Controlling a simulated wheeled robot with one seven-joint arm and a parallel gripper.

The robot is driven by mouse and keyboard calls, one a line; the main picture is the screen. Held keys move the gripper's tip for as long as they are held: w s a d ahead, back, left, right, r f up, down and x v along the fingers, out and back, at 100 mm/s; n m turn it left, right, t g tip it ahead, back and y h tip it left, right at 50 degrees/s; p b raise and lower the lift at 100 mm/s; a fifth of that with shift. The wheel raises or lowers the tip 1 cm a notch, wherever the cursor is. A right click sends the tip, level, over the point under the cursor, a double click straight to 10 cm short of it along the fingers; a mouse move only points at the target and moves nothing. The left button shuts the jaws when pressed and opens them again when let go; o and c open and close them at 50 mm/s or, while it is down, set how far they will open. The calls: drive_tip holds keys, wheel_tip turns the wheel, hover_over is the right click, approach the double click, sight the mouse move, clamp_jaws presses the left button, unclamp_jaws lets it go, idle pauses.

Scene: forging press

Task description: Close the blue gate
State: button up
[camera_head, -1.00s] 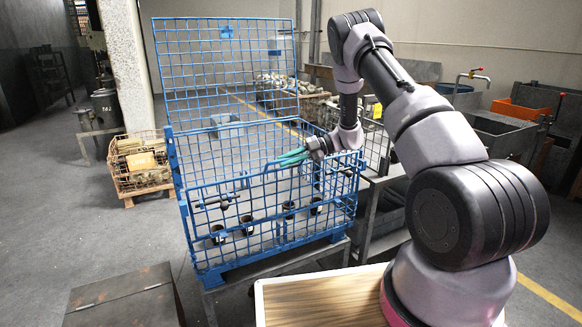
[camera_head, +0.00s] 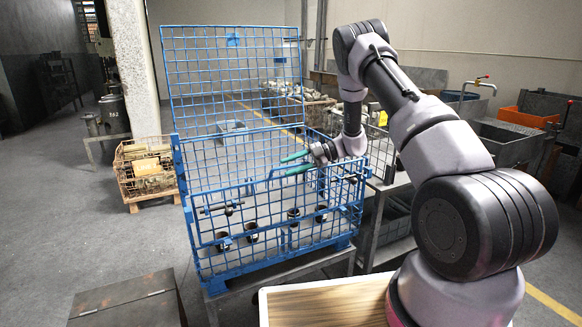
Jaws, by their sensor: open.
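The blue gate (camera_head: 236,72) is a tall wire-mesh panel standing upright at the back of a blue wire crate (camera_head: 210,268). The crate's top is open, and several dark cup-like parts sit inside it. My gripper (camera_head: 284,166) is over the crate's right half, near the height of its front rim, with its green fingers pointing left. The fingers are apart with nothing visible between them. They appear in front of and below the upright panel; I cannot tell whether they touch the front mesh.
A wire crate on a pallet (camera_head: 143,172) stands to the left, near a pillar (camera_head: 131,70). A dark box (camera_head: 127,300) is at the front left. Metal bins (camera_head: 500,138) stand at the right. Grey floor is free left of the blue crate.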

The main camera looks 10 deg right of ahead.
drive_tip(key=v, duration=1)
drive_tip(key=shift+d, duration=0.35)
drive_tip(key=shift+r, duration=0.15)
drive_tip(key=s+a+r+n+h, duration=0.1)
drive_tip(key=s+r+n+h, duration=0.2)
drive_tip(key=s+r+n, duration=0.65)
drive_tip(key=s+a+r+n+h, duration=0.1)
drive_tip(key=s+r+n+h, duration=0.2)
drive_tip(key=s+r+n, duration=0.65)
drive_tip(key=s+d+r+n+t+h, duration=0.2)
drive_tip(key=s+r+n+t+h, duration=0.1)
drive_tip(key=s+n, duration=0.5)
drive_tip(key=s+d+r+n+t+h, duration=0.2)
drive_tip(key=s+r+n+t, duration=0.3)
drive_tip(key=n, duration=0.8)
drive_tip(key=s+r+h, duration=0.1)
drive_tip(key=s, duration=0.2)
drive_tip(key=shift+n+h, duration=0.3)
drive_tip(key=shift+n, duration=0.1)
